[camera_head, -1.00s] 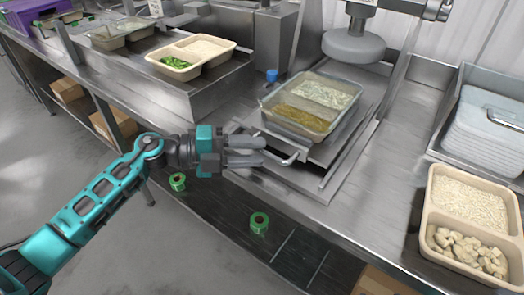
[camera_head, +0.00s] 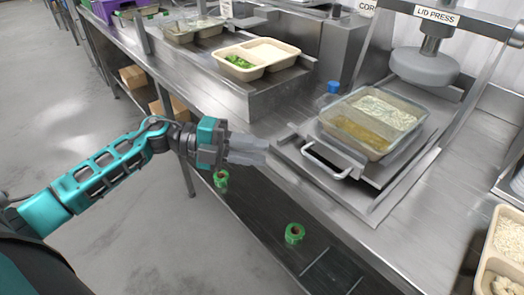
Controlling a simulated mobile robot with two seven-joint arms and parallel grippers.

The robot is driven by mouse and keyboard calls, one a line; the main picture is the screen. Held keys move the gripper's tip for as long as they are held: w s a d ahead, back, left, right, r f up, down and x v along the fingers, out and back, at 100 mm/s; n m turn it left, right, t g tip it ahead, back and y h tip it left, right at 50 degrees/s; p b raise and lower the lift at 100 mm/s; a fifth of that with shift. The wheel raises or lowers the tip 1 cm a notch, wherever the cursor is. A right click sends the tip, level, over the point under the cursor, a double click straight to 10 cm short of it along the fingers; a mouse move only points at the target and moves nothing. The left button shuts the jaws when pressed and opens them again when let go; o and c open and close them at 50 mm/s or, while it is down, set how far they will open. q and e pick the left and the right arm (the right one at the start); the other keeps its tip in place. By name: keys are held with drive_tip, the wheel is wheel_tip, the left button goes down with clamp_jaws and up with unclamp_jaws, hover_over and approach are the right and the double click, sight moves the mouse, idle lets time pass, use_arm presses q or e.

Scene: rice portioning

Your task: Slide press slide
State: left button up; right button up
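The press slide (camera_head: 372,178) is a metal plate with a pale bar handle (camera_head: 326,163) on its front left edge. It sits on the counter, drawn out in front of the lid press (camera_head: 425,66), whose round grey head is raised. A clear-lidded two-part container (camera_head: 372,122) with rice and a yellow-brown food rests on the slide. My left gripper (camera_head: 266,152) is left of the handle, apart from it. Its grey fingers point right toward the handle; their gap is hard to judge. My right gripper is not in view.
Open trays with greens and rice (camera_head: 262,57) stand on the raised shelf behind. A tray of rice and pale chunks (camera_head: 503,250) is at the right edge. Green tape rolls (camera_head: 294,233) lie on the lower shelf. A blue cap (camera_head: 333,88) stands behind the slide.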

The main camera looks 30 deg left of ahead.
use_arm(q)
drive_tip(key=d+r+g+b, duration=0.2)
drive_tip(key=shift+s+d+r+g+y+b, duration=0.1)
drive_tip(key=shift+r+g+y+b, duration=0.2)
drive_tip(key=shift+r+y+b, duration=0.1)
clamp_jaws()
drive_tip(key=s+a+r+n+y+b, duration=0.1)
drive_tip(key=s+r+n+y+b, duration=0.3)
drive_tip(key=n+y+b, duration=0.4)
drive_tip(key=shift+n+h, duration=0.3)
drive_tip(key=shift+n, duration=0.2)
drive_tip(key=shift+w+d+f+p, duration=0.45)
drive_tip(key=shift+w+d+f, duration=1.2)
drive_tip(key=shift+w+f, duration=0.2)
drive_tip(key=shift+w+d+f+p, duration=0.4)
drive_tip(key=shift+w+d+f, duration=1.25)
drive_tip(key=shift+w+f, duration=0.15)
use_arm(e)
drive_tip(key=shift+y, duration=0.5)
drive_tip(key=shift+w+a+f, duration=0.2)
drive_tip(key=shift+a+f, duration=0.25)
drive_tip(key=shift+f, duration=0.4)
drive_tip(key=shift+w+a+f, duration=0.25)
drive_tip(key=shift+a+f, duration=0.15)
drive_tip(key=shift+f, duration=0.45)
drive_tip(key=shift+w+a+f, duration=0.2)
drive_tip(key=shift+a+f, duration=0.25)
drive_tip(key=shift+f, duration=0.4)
use_arm(q)
drive_tip(key=shift+r, duration=0.1)
